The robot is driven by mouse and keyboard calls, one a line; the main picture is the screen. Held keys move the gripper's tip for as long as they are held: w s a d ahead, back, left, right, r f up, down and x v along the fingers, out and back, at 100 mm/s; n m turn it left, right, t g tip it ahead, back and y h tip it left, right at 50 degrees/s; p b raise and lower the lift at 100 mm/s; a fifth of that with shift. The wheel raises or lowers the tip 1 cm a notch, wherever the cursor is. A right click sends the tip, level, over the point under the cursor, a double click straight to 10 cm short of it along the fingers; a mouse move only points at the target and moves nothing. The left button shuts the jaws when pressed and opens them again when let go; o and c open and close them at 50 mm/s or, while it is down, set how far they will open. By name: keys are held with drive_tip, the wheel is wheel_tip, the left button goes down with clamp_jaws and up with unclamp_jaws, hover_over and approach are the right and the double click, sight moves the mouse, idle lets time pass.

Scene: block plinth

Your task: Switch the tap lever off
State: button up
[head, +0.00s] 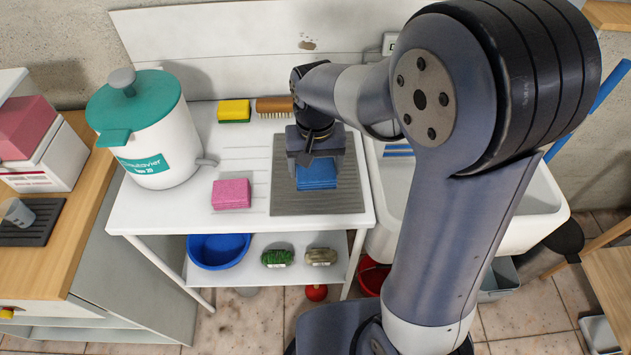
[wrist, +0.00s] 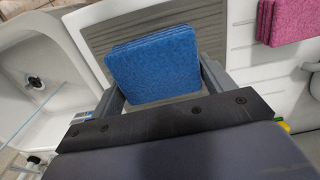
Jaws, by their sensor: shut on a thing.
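A white container with a teal lid (head: 150,130) stands on the left of the counter. A short grey tap (head: 207,162) sticks out of its right side, left of and apart from my gripper. Its lever position is too small to tell.
A yellow sponge (head: 234,111) and a brush (head: 274,107) lie at the back. A white sink (head: 535,195) is to the right.

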sight(316, 164)
drive_tip(key=shift+f, duration=2.65)
drive_tip(key=shift+f, duration=0.2)
drive_tip(key=o, duration=0.9)
wheel_tip(316, 164, up, 11)
drive_tip(key=shift+d+f, duration=0.1)
